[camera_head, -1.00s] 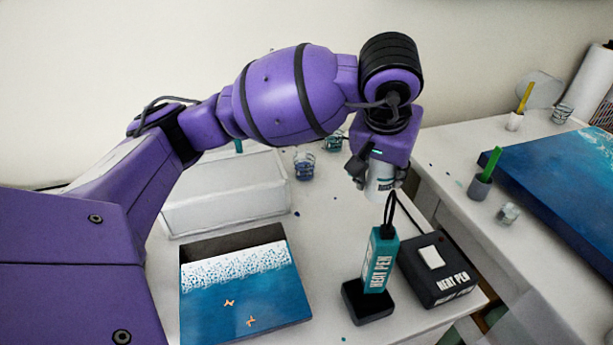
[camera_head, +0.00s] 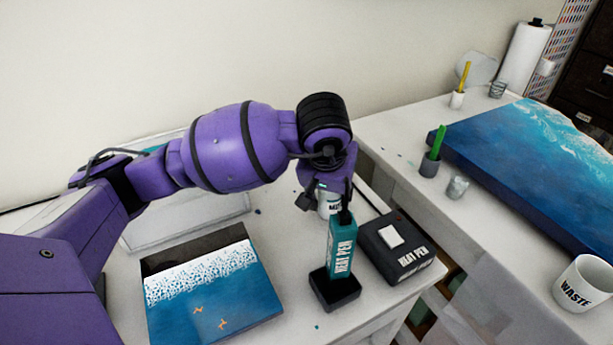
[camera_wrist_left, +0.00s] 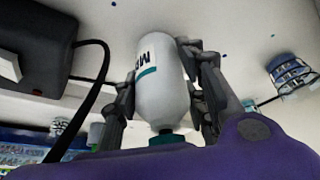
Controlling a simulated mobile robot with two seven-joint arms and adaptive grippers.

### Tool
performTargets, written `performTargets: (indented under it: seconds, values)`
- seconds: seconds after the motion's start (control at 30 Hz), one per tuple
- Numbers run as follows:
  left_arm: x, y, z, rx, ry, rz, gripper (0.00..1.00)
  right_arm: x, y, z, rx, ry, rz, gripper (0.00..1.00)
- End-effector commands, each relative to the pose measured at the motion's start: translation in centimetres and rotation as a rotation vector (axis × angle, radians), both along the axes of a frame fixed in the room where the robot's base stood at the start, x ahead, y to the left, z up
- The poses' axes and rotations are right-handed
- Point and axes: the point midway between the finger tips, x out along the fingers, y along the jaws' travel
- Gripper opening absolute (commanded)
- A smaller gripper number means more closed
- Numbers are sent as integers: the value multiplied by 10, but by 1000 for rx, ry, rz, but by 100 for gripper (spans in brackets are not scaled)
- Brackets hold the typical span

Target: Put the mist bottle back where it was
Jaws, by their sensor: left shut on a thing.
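The mist bottle (camera_head: 328,203) is white with a dark label and a teal band. It shows larger in the left wrist view (camera_wrist_left: 160,88), with its teal neck toward my wrist. My left gripper (camera_head: 322,193) is shut on it, with fingers on both sides of its body. In the head view the bottle is behind the teal heat pen (camera_head: 341,245), which hides its lower part. I cannot tell whether its base touches the white table (camera_head: 285,270). My right gripper is in neither view.
The heat pen stands in a black holder (camera_head: 335,292) beside its black box (camera_head: 398,248), close to my gripper. A cord runs near the bottle. A blue-and-white painting (camera_head: 215,290) lies front left. A second table at right holds a large blue canvas (camera_head: 520,165) and a waste cup (camera_head: 583,283).

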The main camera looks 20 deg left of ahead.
Motion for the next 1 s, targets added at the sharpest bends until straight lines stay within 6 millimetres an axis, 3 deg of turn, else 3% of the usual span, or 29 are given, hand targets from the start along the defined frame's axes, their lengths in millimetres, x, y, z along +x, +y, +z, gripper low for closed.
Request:
performTargets:
  seconds: [0.03,0.17,0.57,1.0]
  values:
    - [1,-1,0,0,-1,-1,43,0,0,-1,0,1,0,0]
    - [1,-1,1,0,-2,-1,58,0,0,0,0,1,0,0]
    - [0,-1,9,0,-6,0,58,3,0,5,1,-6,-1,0]
    - [-33,-5,89,0,-8,-1,58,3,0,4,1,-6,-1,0]
